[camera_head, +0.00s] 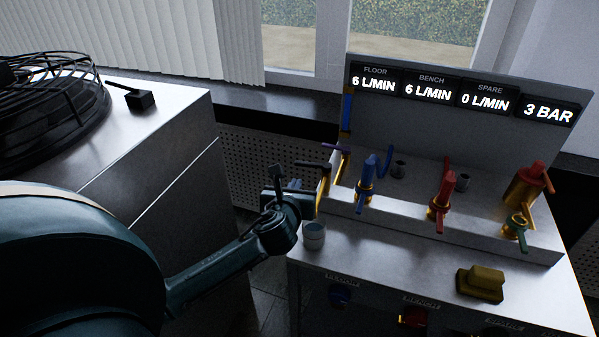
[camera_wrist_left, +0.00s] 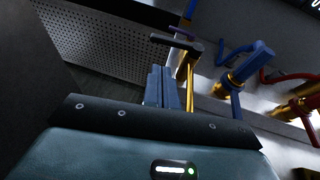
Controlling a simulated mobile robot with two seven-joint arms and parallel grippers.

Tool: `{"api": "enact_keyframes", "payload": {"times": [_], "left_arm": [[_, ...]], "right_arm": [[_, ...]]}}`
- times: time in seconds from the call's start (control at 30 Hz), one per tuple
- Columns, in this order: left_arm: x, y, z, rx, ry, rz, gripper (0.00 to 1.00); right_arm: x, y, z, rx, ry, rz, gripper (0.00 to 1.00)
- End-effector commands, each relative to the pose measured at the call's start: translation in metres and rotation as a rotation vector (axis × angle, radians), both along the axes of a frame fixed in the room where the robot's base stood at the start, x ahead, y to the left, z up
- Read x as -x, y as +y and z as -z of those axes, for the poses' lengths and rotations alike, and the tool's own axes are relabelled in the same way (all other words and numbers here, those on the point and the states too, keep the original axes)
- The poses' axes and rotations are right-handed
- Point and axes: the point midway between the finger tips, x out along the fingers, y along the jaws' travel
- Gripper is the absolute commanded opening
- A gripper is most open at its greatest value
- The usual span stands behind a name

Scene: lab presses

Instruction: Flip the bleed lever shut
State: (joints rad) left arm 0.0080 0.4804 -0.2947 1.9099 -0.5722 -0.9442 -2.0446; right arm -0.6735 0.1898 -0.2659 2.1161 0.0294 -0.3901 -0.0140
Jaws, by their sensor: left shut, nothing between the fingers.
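No label reading "bleed" is legible. A black-handled lever (camera_head: 312,164) on a brass body stands at the left end of the valve bench. In the left wrist view the same black lever (camera_wrist_left: 175,42) points left from the top of its brass body (camera_wrist_left: 187,70). My left gripper (camera_head: 296,184) is beside this brass body, on its left and below the black handle. Its fingers (camera_wrist_left: 162,86) are shut together and empty in the left wrist view. A gap shows between fingertips and handle there, but I cannot tell its depth. My right gripper is not in view.
Purple (camera_head: 335,148), blue (camera_head: 367,180), red (camera_head: 442,200) and green (camera_head: 520,228) valve handles line the bench. A small cup (camera_head: 314,236) stands just below my left gripper. Displays (camera_head: 431,88) read 6, 6, 0 L/MIN and 3 BAR.

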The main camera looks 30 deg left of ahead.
Motion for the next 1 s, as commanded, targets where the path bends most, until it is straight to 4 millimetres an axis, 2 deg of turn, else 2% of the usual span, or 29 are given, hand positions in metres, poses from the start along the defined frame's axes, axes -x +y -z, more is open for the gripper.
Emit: {"api": "enact_keyframes", "payload": {"times": [0.1,0.2,0.33,0.5,0.8,1.0], "left_arm": [[-0.022,0.010,0.008,0.001,-0.001,-0.003,0.00],[-0.038,0.016,0.007,0.002,-0.003,-0.002,0.00],[-0.051,0.022,0.007,0.002,-0.002,-0.001,0.00],[-0.058,0.025,0.007,0.001,-0.002,-0.001,0.00],[-0.059,0.025,0.007,0.001,0.000,0.001,0.00],[-0.068,0.033,0.001,-0.008,0.000,0.070,0.00]], "right_arm": [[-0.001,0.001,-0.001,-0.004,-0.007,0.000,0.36],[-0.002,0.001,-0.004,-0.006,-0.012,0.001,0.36],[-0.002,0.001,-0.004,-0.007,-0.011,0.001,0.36],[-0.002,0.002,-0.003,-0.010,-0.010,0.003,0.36],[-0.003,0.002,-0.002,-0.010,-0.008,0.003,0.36],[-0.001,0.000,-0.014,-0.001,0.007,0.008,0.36]]}}
